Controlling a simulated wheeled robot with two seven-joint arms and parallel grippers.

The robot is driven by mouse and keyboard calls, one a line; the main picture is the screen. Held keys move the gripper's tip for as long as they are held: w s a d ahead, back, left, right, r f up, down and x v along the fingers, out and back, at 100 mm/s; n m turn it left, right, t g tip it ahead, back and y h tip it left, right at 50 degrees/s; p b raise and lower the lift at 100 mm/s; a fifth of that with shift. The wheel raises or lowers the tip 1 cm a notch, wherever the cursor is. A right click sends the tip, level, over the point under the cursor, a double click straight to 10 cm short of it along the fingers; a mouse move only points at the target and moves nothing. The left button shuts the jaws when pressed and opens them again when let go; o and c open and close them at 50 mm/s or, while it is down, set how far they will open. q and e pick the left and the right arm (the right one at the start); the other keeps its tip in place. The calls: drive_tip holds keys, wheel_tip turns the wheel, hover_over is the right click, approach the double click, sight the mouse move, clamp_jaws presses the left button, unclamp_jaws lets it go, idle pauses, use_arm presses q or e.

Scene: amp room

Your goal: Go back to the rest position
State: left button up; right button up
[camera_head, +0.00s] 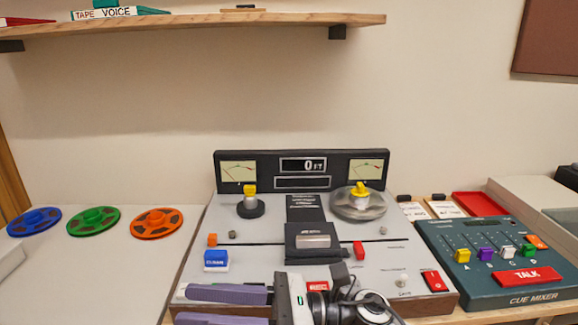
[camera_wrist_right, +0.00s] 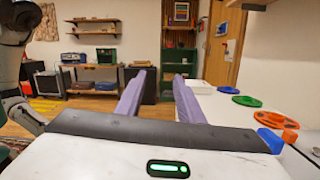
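My right gripper (camera_head: 184,305) reaches in low over the front left of the tape machine (camera_head: 335,262). Its two purple fingers point left in the head view. In the right wrist view the fingers (camera_wrist_right: 159,76) stand apart with nothing between them, so it is open and empty. I cannot tell how high it is above the machine. My left gripper is in neither view.
Blue (camera_head: 34,221), green (camera_head: 93,221) and orange (camera_head: 157,223) reels lie on the left table. A cue mixer (camera_head: 500,270) stands right of the machine. A shelf (camera_head: 200,22) hangs above. The wrist view shows open floor (camera_wrist_right: 105,104) beyond the fingers.

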drive_tip(key=w+d+f+m+t+h, duration=0.3)
drive_tip(key=d+f+m+t+h, duration=0.35)
drive_tip(key=m, duration=1.15)
drive_tip(key=w+d+f+m+t+h, duration=0.35)
drive_tip(key=d+f+m+t, duration=0.6)
drive_tip(key=m, duration=0.75)
drive_tip(key=s+d+f+m+g+h, duration=0.3)
drive_tip(key=s+d+f+m, duration=0.2)
drive_tip(key=s+f+m, duration=0.3)
drive_tip(key=s+d+f+m+g+h+p, duration=0.1)
drive_tip(key=s+d+f+m+g+h, duration=0.2)
drive_tip(key=s+d+f+m, duration=0.3)
drive_tip(key=s+f+m+h, duration=0.1)
drive_tip(key=s+f+m, duration=0.1)
drive_tip(key=s+f, duration=0.3)
drive_tip(key=shift+f, duration=0.35)
drive_tip(key=shift+s, duration=0.1)
